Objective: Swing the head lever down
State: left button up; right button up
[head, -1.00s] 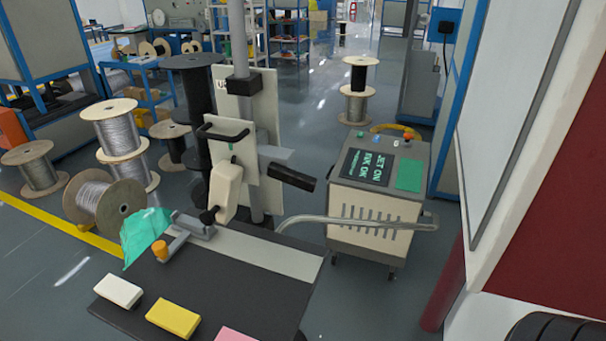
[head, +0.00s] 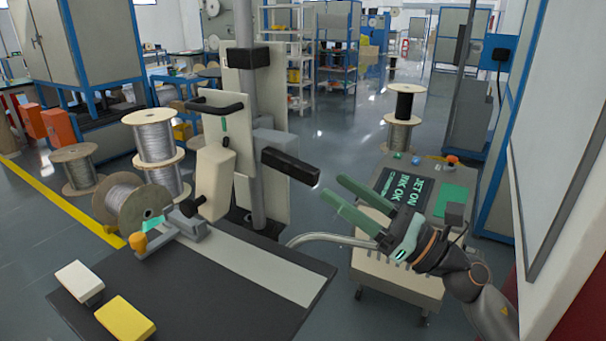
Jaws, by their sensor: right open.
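A beige machine head (head: 214,183) hangs on a grey vertical post (head: 247,120) at the table's far edge. A lever with a thick black grip (head: 290,166) sticks out to the right from the post and tilts slightly down. A thinner black bar handle (head: 214,104) sits higher, on the left side of the head. My right gripper (head: 333,189), with green fingers, is open and empty. It is to the right of and a little below the lever's black grip, with a gap visible between them. My left gripper is out of view.
A dark table (head: 200,287) with a grey strip carries a white block (head: 79,280) and a yellow block (head: 125,319). A wheeled cart (head: 395,274) with a screen stands behind my right arm. Cable spools (head: 130,203) stand at left.

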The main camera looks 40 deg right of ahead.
aim_at(319, 173)
jog(key=p+x, duration=0.2)
jog(key=x, duration=0.3)
jog(key=shift+w+a+r, duration=0.1)
jog(key=shift+w+r, duration=0.1)
jog(key=shift+r, duration=0.1)
jog(key=shift+w+a+r+p, duration=0.15)
jog(key=shift+w+a+p, duration=0.15)
jog(key=shift+w, duration=0.35)
grip_shut()
dwell(0.7)
